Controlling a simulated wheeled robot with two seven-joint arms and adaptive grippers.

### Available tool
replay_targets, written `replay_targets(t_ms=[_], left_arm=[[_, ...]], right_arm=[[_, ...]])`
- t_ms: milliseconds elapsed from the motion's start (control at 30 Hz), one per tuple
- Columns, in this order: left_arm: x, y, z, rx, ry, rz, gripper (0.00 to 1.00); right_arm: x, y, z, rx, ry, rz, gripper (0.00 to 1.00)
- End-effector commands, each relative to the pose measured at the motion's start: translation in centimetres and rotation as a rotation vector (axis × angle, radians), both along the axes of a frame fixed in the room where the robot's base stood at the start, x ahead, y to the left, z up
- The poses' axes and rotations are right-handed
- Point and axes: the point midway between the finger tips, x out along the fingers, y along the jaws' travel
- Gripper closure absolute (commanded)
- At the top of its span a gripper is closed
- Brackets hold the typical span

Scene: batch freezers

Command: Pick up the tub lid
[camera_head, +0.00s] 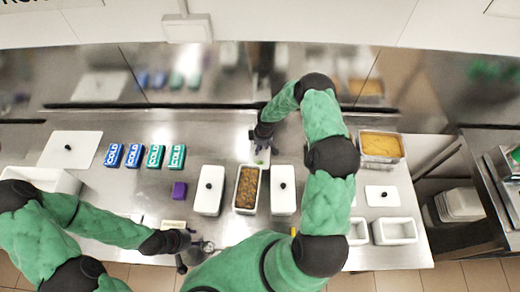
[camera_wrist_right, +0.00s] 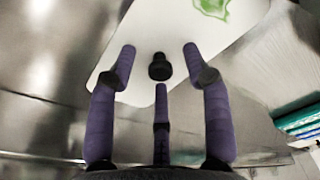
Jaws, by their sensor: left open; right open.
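A white tub lid with a black knob (camera_wrist_right: 159,67) and a green mark fills the upper middle of the right wrist view (camera_wrist_right: 130,40). My right gripper (camera_wrist_right: 160,75) is open, its purple fingers spread around the knob without visible contact. In the head view my right gripper (camera_head: 263,138) is over the back middle of the steel counter, and a white piece of the lid with a green mark (camera_head: 262,158) shows just below it; the rest is hidden. My left gripper (camera_head: 193,252) is open and empty near the counter's front edge.
Two lidded white tubs (camera_head: 208,203) (camera_head: 283,203) flank an open tub of brown food (camera_head: 247,188). Blue and green cold packs (camera_head: 155,156) and a large white lid (camera_head: 85,143) lie left. A yellow-filled pan (camera_head: 381,145), a small lid (camera_head: 390,196) and empty tubs (camera_head: 396,231) stand right.

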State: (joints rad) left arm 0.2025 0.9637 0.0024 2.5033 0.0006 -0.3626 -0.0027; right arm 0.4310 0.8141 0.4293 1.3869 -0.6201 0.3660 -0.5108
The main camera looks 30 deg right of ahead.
Motion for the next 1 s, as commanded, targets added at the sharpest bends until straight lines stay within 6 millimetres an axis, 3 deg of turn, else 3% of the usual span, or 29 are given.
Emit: replay_targets(t_ms=[267, 467, 833, 1000], left_arm=[[0.0, 0.0, 0.0, 0.000, 0.000, 0.000, 0.54], [0.0, 0.0, 0.0, 0.000, 0.000, 0.000, 0.54], [0.0, 0.0, 0.0, 0.000, 0.000, 0.000, 0.54], [0.0, 0.0, -0.2, 0.000, 0.000, 0.000, 0.54]], right_arm=[[0.0, 0.0, -0.3, 0.000, 0.000, 0.000, 0.50], [0.0, 0.0, -0.3, 0.000, 0.000, 0.000, 1.00], [0.1, 0.0, -0.1, 0.000, -0.001, 0.000, 1.00], [0.1, 0.0, 1.7, -0.001, -0.003, 0.000, 1.00]])
